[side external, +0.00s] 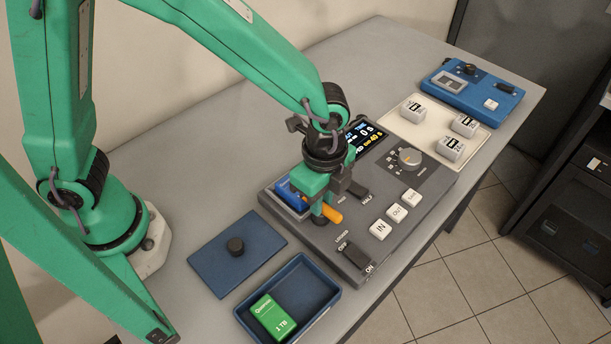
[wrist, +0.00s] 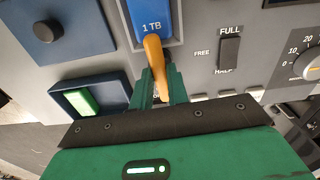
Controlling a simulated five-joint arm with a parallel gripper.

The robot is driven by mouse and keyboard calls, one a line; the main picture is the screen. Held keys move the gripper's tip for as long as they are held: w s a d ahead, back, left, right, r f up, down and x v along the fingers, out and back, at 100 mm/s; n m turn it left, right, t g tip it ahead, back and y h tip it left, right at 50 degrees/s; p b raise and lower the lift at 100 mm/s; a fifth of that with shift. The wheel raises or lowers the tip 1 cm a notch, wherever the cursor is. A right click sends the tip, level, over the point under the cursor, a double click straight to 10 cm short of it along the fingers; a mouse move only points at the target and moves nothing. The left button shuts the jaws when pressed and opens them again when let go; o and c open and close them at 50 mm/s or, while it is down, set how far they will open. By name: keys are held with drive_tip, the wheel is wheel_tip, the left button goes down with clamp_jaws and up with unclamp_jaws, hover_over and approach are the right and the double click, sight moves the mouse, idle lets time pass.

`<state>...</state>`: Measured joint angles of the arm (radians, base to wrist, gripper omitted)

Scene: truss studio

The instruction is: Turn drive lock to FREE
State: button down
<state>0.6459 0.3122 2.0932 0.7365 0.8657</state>
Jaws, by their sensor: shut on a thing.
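The drive lock is an orange lever (side external: 332,214) on the grey control panel (side external: 405,232), just below the bay with the blue 1 TB drive (side external: 290,196). In the wrist view the orange lever (wrist: 153,50) runs down from the drive's lower edge and ends between my fingers. The blue drive (wrist: 150,20) sits in its slot there. A FREE label (wrist: 202,53) is printed to the right of the lever. My gripper (side external: 319,214) is shut on the lever, with a green finger (wrist: 161,90) on each side.
A blue tray (side external: 326,291) with a green drive (side external: 274,316) and a blue plate with a black knob (side external: 236,246) lie in front. Rocker switches, IN and OUT buttons (side external: 397,212) and a dial (side external: 410,157) crowd the panel. White blocks stand on a pale tray (side external: 425,138).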

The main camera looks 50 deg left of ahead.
drive_tip(key=n, duration=0.8)
drive_tip(key=shift+n, duration=0.4)
drive_tip(key=n, duration=0.4)
drive_tip(key=shift+r+n, duration=0.1)
drive_tip(key=shift+n, duration=2.2)
drive_tip(key=c, duration=1.4)
unclamp_jaws()
drive_tip(key=shift+o, duration=0.2)
drive_tip(key=shift+r, duration=0.1)
